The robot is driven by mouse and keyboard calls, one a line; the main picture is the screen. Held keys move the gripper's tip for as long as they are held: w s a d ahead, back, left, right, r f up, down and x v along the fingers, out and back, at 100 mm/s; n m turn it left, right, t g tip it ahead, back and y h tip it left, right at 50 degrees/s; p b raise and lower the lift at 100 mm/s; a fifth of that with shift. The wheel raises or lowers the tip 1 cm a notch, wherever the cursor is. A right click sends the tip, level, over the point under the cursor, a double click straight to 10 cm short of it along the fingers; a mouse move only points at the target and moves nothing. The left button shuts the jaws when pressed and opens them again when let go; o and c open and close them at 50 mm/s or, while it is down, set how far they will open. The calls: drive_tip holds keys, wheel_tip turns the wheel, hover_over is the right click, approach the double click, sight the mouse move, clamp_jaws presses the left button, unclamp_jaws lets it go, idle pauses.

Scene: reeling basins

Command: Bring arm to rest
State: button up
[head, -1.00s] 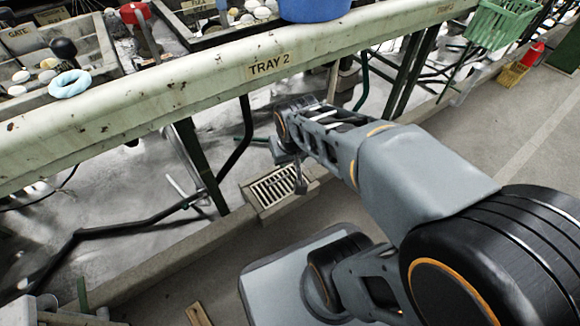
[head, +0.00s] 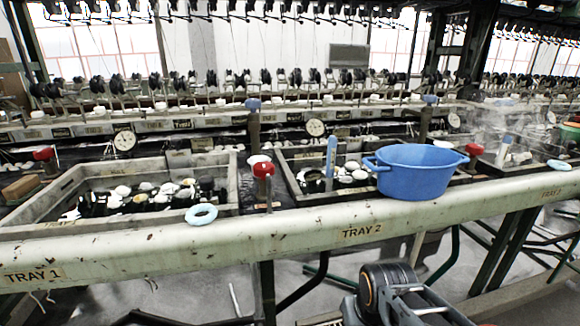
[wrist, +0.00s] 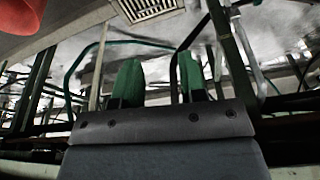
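My gripper (wrist: 160,82) shows in the wrist view with its two green fingers apart and nothing between them. It is below the basin level, among the frame legs and pipes under the bench. In the head view, part of my arm (head: 400,296) shows at the bottom, in front of the cream rail (head: 290,237) by the TRAY 2 label. The gripper's fingers cannot be made out in the head view.
A blue tub (head: 412,172) sits on the rail edge above my arm. Green legs and pipes (wrist: 228,50) crowd the gripper. A floor grate (wrist: 150,7) shows beyond it.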

drive_tip(key=w+p+v, duration=0.3)
drive_tip(key=p+v, duration=0.8)
drive_tip(key=v, duration=0.1)
drive_tip(key=w+r+p+v, duration=0.1)
drive_tip(key=w+p+v, duration=0.1)
drive_tip(key=p+v, duration=0.9)
drive_tip(key=w+r+p+v, duration=0.1)
drive_tip(key=w+p+v, duration=0.2)
drive_tip(key=p+v, duration=0.8)
wheel_tip(320, 180, up, 2)
drive_tip(key=shift+s+r+t+p, duration=0.2)
drive_tip(key=shift+t+p, duration=0.1)
drive_tip(key=shift+t, duration=0.1)
